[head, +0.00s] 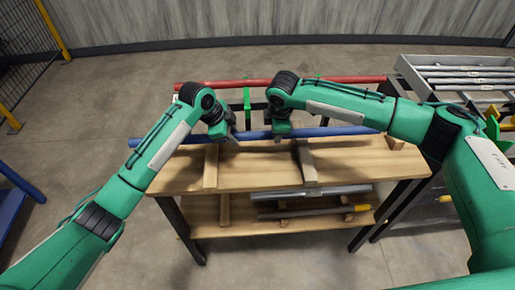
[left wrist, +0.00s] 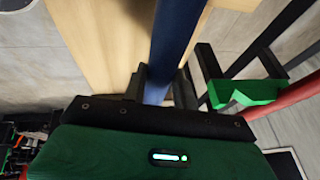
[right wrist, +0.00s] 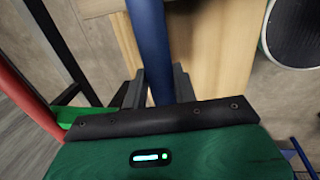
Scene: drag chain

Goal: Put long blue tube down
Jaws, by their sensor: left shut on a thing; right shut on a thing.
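The long blue tube (head: 340,131) lies level across the width of the wooden table, near its back part. My left gripper (head: 228,135) is shut on it left of its middle. My right gripper (head: 281,132) is shut on it a little to the right of the left gripper. In the left wrist view the blue tube (left wrist: 170,45) runs between the fingers (left wrist: 160,88). In the right wrist view the blue tube (right wrist: 150,40) also sits between the fingers (right wrist: 155,90). I cannot tell whether the tube touches the wooden supports (head: 306,160) under it.
A red tube (head: 345,80) rests on a rack with green holders (head: 247,98) behind the table. Grey and dark tubes (head: 310,191) lie on the lower shelf (head: 240,212). A metal tray of tubes (head: 465,75) stands at the right. The table's front (head: 255,176) is mostly clear.

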